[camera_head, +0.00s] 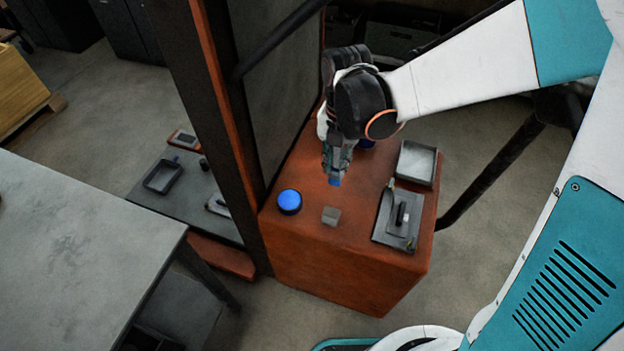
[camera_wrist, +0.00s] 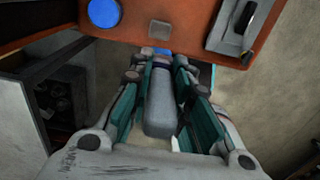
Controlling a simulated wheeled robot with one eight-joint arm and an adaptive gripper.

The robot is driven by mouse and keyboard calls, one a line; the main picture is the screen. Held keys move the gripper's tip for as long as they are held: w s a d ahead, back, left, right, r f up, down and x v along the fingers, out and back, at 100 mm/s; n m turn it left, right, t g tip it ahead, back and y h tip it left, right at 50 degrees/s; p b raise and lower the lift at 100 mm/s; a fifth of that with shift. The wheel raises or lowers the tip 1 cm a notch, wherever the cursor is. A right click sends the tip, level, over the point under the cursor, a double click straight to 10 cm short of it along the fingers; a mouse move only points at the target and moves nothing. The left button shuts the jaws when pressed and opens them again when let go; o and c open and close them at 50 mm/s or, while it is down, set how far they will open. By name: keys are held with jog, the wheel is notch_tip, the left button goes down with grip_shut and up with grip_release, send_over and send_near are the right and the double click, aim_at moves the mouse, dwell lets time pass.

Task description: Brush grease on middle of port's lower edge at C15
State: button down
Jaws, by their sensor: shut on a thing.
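My gripper (camera_head: 337,168) hangs above the orange bench top, pointing down. It is shut on a tool with a blue end (camera_head: 334,182), which I take to be the brush. In the wrist view a thick grey body (camera_wrist: 160,108) lies between the finger linkages, and a small blue part shows beyond the fingertips (camera_wrist: 162,62). The brush's bristles cannot be made out. A round blue-topped tin (camera_head: 289,201) stands on the bench left of the gripper; it also shows in the wrist view (camera_wrist: 104,12). I cannot make out any port or the C15 mark.
On the orange bench (camera_head: 345,275) sit a small grey block (camera_head: 331,216), a dark plate with a tool on it (camera_head: 385,228) and a grey open tray (camera_head: 417,163). A dark-and-orange upright post (camera_head: 212,100) stands at its left. A grey table (camera_head: 80,255) fills the lower left.

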jog(key=shift+a, duration=0.1)
jog(key=shift+w+a+f+b, duration=0.95)
jog(key=shift+a+f+b, duration=1)
jog(key=shift+f, duration=0.7)
jog(key=shift+w+a+f+b, duration=1)
jog(key=shift+a+f+b, duration=0.6)
jog(key=shift+a+f, duration=0.9)
jog(key=shift+w+a+f+b, duration=0.95)
jog(key=shift+a+f+b, duration=0.9)
jog(key=shift+f, duration=0.95)
jog(key=shift+f+b, duration=0.35)
jog(key=shift+f, duration=0.15)
notch_tip(320, 180, up, 7)
jog(key=p, duration=0.4)
